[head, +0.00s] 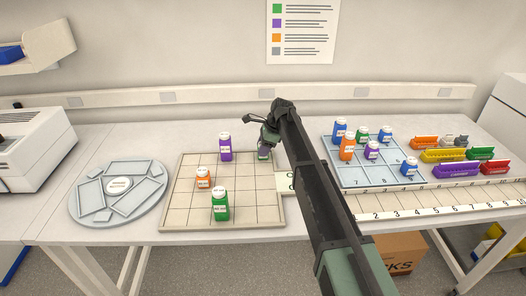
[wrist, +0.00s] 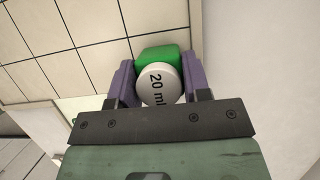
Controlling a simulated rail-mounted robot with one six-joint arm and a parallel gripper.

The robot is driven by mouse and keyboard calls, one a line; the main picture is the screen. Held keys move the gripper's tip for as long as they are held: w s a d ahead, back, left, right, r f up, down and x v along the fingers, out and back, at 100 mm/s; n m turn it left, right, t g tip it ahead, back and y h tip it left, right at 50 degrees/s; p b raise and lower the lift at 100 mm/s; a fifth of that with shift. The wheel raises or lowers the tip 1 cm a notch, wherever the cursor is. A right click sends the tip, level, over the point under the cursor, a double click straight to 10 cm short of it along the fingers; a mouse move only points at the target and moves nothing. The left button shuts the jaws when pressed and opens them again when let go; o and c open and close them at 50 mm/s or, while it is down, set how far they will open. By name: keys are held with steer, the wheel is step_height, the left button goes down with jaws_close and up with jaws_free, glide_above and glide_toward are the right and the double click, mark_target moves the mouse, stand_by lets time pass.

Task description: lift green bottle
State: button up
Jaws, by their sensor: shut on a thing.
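My gripper (head: 265,143) is over the far right part of the beige grid board (head: 240,175). In the wrist view its two purple fingers (wrist: 158,85) are shut on a green bottle (wrist: 157,54) with a white cap marked "20 ml". In the head view only a little of this green bottle (head: 264,156) shows beneath the gripper. I cannot tell whether its base touches the board. Another green bottle (head: 220,206) stands upright near the board's front. A third green bottle (head: 385,135) stands in the blue tray (head: 385,181) on the right.
A round grey tray (head: 118,208) lies to the left. Colored racks (head: 455,169) and a numbered strip (head: 440,199) are on the right. The board's right-front cells are clear.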

step_height(320, 180, up, 20)
steer(key=p, duration=2)
